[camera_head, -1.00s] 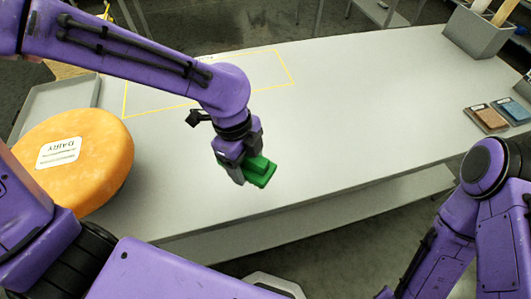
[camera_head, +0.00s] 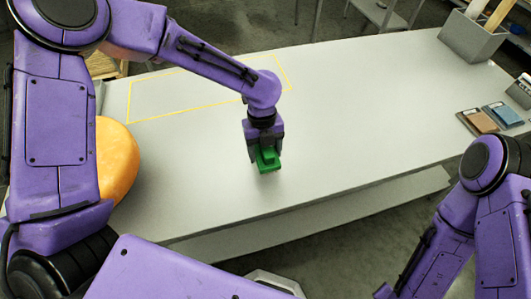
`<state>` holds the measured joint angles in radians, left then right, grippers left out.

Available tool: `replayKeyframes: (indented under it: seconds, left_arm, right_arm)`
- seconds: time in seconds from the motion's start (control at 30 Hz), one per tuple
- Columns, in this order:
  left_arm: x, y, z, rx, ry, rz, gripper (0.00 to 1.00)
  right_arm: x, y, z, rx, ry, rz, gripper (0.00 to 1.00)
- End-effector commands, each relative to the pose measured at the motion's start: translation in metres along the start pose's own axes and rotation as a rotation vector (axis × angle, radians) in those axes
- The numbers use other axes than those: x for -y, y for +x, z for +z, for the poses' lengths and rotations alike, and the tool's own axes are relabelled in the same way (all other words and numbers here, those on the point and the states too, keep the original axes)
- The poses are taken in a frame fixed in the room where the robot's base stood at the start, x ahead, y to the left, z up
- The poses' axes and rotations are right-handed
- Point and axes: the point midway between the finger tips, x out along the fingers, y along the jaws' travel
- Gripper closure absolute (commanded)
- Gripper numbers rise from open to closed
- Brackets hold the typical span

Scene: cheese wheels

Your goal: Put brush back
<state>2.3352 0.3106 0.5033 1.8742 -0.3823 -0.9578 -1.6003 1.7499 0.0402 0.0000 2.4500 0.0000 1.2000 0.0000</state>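A green brush (camera_head: 267,160) is held in my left gripper (camera_head: 265,150), over the front middle of the grey table. The gripper's fingers are closed around its upper part. I cannot tell whether the brush touches the table top. My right arm comes in at the lower right, but its gripper is outside the view.
An orange cheese wheel (camera_head: 117,160) is at the left, partly hidden by my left arm. A yellow outlined rectangle (camera_head: 150,119) marks the table (camera_head: 350,110). A brown pad (camera_head: 477,122) and a blue pad (camera_head: 503,114) lie at the right, near a grey bin (camera_head: 470,38). The table's middle is clear.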

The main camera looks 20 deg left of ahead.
Motion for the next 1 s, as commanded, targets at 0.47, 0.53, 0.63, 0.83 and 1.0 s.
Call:
replayKeyframes:
  seconds: [0.47,0.53,0.63,0.83,1.0]
  left_arm:
    - [0.003,0.036,0.010,0.002,0.001,0.000,0.62]
    - [0.003,0.038,0.010,0.002,0.001,0.001,0.62]
    - [0.003,0.039,0.010,0.001,0.000,0.001,0.21]
    - [0.002,0.039,0.010,0.001,0.000,0.001,0.08]
    - [0.003,0.035,0.009,0.002,0.000,0.000,0.08]
  right_arm:
    - [0.000,-0.005,-0.002,0.000,0.000,0.000,0.57]
    - [0.000,-0.004,-0.002,0.000,0.000,0.000,0.57]
    - [0.000,-0.004,-0.002,0.000,0.000,0.000,0.57]
    - [0.000,-0.004,-0.002,0.000,0.000,0.000,0.57]
    - [0.000,-0.005,-0.002,0.000,0.000,0.000,0.57]
